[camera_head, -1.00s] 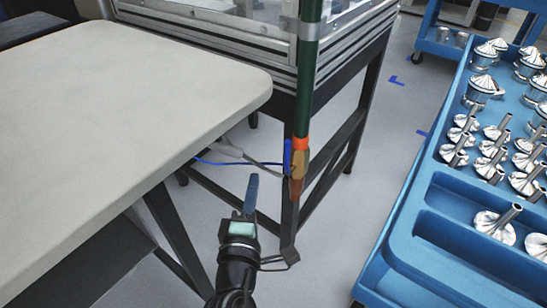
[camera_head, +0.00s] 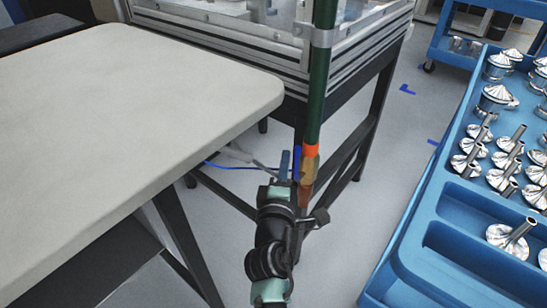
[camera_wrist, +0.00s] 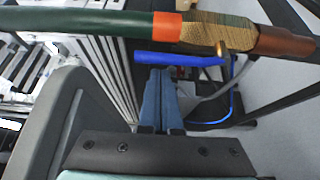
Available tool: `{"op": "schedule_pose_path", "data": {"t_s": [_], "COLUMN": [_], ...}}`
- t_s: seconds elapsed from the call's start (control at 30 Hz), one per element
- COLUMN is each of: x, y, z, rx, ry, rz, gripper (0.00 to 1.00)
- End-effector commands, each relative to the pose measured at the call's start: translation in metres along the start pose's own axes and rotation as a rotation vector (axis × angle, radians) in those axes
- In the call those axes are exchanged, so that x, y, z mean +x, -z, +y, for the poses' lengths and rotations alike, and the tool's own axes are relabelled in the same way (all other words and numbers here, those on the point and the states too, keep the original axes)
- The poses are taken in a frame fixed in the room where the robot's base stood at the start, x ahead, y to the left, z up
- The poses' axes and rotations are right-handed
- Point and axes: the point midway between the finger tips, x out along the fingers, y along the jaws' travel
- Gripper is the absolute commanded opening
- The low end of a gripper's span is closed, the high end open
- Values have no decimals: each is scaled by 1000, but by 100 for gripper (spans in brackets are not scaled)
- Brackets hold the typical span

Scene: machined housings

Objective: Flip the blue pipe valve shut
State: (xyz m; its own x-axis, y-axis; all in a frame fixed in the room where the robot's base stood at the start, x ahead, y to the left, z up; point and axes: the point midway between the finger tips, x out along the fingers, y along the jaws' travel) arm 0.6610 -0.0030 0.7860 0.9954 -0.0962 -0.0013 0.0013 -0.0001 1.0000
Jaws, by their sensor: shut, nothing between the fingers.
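The blue valve handle (camera_head: 297,163) hangs beside a vertical pipe, roughly parallel to it. In the wrist view the handle (camera_wrist: 178,59) runs along the pipe and joins the brass valve body (camera_wrist: 218,34) near its right end. The brass body (camera_head: 308,168) sits below an orange band on the green pipe (camera_head: 320,85). My gripper (camera_head: 284,158) is shut and empty, just left of the handle. In the wrist view its blue fingers (camera_wrist: 160,72) point at the handle, with tips close to its middle; I cannot tell whether they touch.
A pale table (camera_head: 130,110) fills the left, its edge near my arm. A framed machine (camera_head: 250,35) stands behind the pipe. A blue tray (camera_head: 405,250) with several metal parts is on the right. A blue cable (camera_wrist: 232,105) hangs behind the valve. Grey floor is clear between.

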Motion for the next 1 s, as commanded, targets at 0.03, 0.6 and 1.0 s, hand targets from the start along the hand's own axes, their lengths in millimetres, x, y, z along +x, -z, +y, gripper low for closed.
{"op": "schedule_pose_path", "data": {"t_s": [0.03, 0.6, 1.0], "x": [-1, -3, -5], "y": [-2, -5, -8], "z": [1, -2, -1], "rx": [0, 20, 72], "ry": [0, -14, -44], "rz": [0, 1, 1], "gripper": [0, 0, 0]}}
